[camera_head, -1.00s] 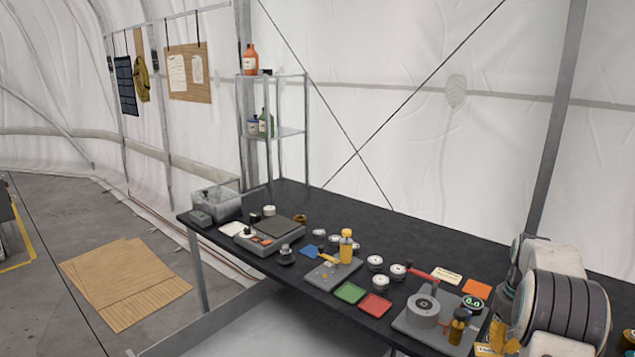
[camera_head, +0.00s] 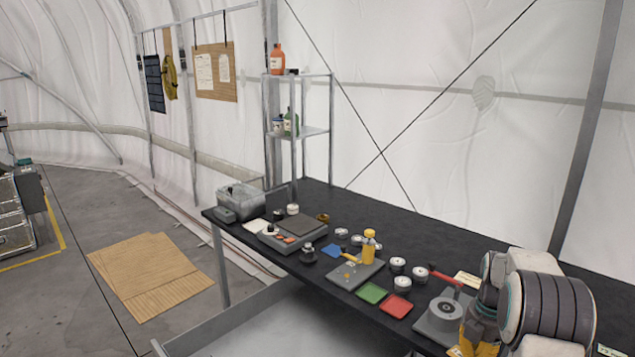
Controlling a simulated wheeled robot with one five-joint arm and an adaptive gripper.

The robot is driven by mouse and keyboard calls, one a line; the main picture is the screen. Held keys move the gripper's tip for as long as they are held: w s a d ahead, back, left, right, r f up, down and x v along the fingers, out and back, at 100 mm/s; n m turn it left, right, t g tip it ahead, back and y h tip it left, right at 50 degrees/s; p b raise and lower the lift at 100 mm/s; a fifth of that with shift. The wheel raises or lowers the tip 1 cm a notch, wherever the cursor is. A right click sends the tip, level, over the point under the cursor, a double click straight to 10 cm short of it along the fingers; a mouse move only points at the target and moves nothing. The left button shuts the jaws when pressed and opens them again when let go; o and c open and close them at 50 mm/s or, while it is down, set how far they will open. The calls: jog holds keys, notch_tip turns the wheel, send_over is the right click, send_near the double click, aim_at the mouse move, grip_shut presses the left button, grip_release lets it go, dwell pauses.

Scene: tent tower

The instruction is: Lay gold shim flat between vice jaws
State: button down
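I cannot make out a gold shim or vice jaws for certain. A grey plate (camera_head: 345,279) on the black bench carries a yellow-capped bottle (camera_head: 369,246) and some small gold-coloured bits, too small to identify. To its right, a grey base with a round metal block (camera_head: 445,311) and a red lever (camera_head: 446,278) stands partly behind my arm. I cannot tell whether this is the vice. My arm fills the lower right, with a yellow-orange part low on it. My gripper's fingers do not show.
Green (camera_head: 371,292) and red (camera_head: 396,306) trays lie at the bench's front edge. Small round tins (camera_head: 397,265) stand behind them. A clear bin (camera_head: 240,200) and a grey scale-like box (camera_head: 286,238) are at the far left. Bare black bench (camera_head: 430,228) lies toward the back.

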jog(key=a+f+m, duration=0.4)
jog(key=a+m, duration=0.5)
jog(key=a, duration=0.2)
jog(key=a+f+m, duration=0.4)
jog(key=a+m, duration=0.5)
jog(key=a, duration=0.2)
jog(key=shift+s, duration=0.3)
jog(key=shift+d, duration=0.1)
